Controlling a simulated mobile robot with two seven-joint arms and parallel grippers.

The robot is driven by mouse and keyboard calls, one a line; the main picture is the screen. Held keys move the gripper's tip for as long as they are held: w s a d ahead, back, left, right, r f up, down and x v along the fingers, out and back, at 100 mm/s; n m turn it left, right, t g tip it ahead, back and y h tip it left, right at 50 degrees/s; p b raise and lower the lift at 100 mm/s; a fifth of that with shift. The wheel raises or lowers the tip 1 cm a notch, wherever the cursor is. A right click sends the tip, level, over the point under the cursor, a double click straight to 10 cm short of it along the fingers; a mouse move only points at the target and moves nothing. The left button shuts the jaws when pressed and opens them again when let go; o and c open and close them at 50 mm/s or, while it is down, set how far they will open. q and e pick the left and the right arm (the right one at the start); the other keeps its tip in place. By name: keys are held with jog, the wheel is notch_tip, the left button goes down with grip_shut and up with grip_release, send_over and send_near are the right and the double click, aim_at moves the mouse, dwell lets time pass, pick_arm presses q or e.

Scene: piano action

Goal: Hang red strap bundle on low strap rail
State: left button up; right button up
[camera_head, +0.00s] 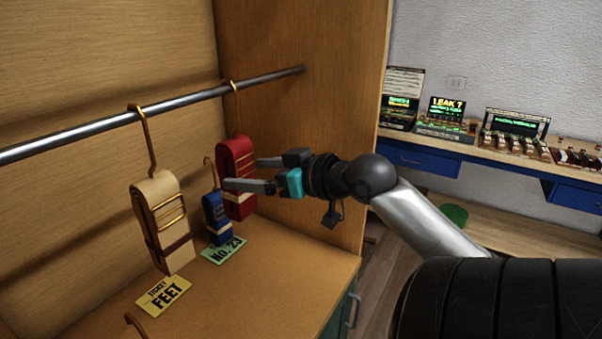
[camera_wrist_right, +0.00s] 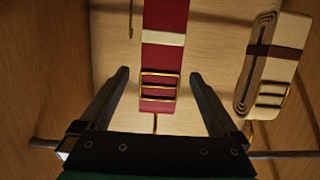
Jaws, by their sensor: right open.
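The red strap bundle (camera_head: 237,165) hangs upright, its brass hook looped over the metal rail (camera_head: 190,101) near the rail's right end. My right gripper (camera_head: 243,173) is open, with its fingers pointing at the red bundle from the right. In the right wrist view the red bundle (camera_wrist_right: 164,60) shows between the two spread fingers, with a gap on each side. There its brass buckle and part of its hook show, and the rail (camera_wrist_right: 285,154) passes behind the gripper's body. My left gripper is not in view.
A cream strap bundle (camera_head: 162,215) hangs on the rail to the left. A small blue bundle (camera_head: 217,218) is between them, lower, its hook clear of the rail. Two tags, FEET (camera_head: 164,296) and NO. 23 (camera_head: 223,250), are below. A wooden side panel (camera_head: 310,60) closes the rail's right end.

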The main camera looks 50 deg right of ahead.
jog(key=a+v, duration=0.1)
jog(key=v, duration=1)
jog(key=shift+d, duration=0.45)
jog(key=shift+r, duration=0.1)
jog(key=shift+s, duration=0.1)
